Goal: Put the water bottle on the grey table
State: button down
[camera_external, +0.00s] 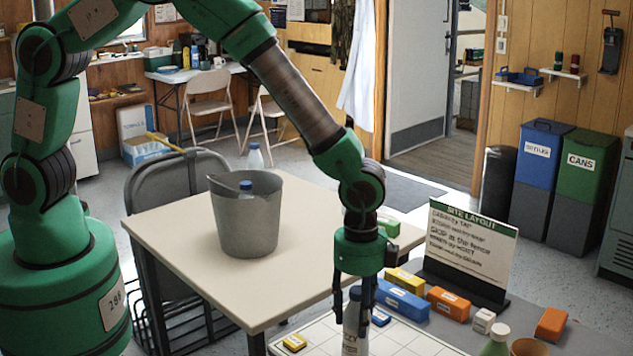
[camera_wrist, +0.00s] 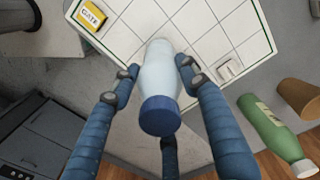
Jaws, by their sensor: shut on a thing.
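My gripper (camera_external: 353,298) points down and is shut on a pale water bottle (camera_external: 354,338) with a dark cap. In the wrist view my gripper's fingers (camera_wrist: 158,68) sit either side of the pale blue bottle (camera_wrist: 160,78), whose blue cap faces the camera. The bottle is over or on the white gridded board (camera_external: 408,346); I cannot tell whether it touches. The board lies on the grey table (camera_external: 455,326), front right. Another clear bottle (camera_external: 255,158) stands behind the grey bucket, and a blue-capped bottle (camera_external: 245,187) shows inside it.
The grey bucket (camera_external: 240,228) stands on a cream table (camera_external: 290,290). A site layout sign (camera_external: 470,245), coloured boxes (camera_external: 402,300), a green bottle (camera_external: 496,341) and a brown cup (camera_wrist: 298,96) crowd the grey table. A yellow box (camera_external: 294,342) lies on the board.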

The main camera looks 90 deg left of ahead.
jog(key=shift+f, duration=0.15)
jog(key=c, duration=0.9)
grip_release()
jog(key=shift+c, duration=0.2)
notch_tip(320, 180, up, 12)
jog(key=shift+r+p, duration=0.1)
jog(key=shift+p, duration=0.9)
